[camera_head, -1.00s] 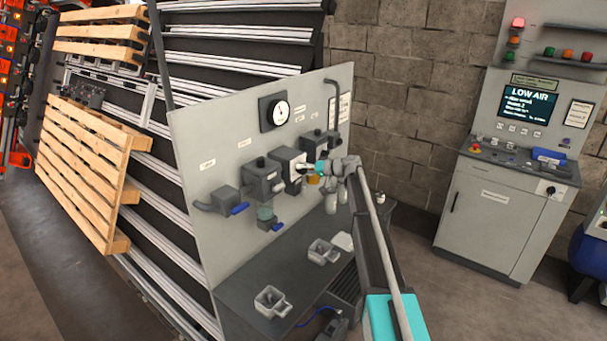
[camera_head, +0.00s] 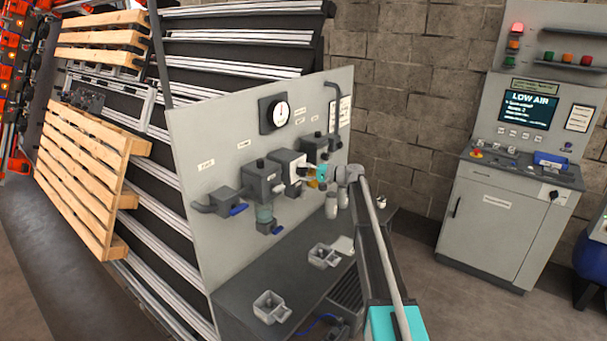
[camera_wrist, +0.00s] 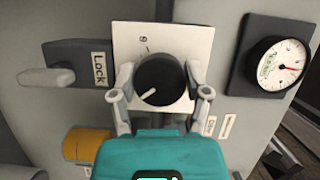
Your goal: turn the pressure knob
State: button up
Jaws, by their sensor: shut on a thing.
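The pressure knob (camera_wrist: 160,78) is a round black knob with a white pointer line, on a white plate (camera_wrist: 187,38) with small marks. In the wrist view its pointer aims down and left. My gripper (camera_wrist: 160,92) is shut on the knob, one finger on each side of it. In the head view my gripper (camera_head: 312,171) reaches the white-faced unit (camera_head: 291,168) on the grey panel, and the knob itself is hidden there. A round dial gauge (camera_wrist: 279,65) with a red needle is right of the knob in the wrist view; the gauge also shows in the head view (camera_head: 280,115).
A lever labelled "Lock" (camera_wrist: 48,77) is close left of the knob, and a yellow part (camera_wrist: 88,146) is below it. Blue-handled valves (camera_head: 238,209) stick out from the panel (camera_head: 205,135). A console (camera_head: 529,108) reads "LOW AIR".

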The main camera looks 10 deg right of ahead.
jog(key=o, duration=1.1)
jog(key=shift+o, duration=0.2)
jog(key=shift+n+p, duration=0.3)
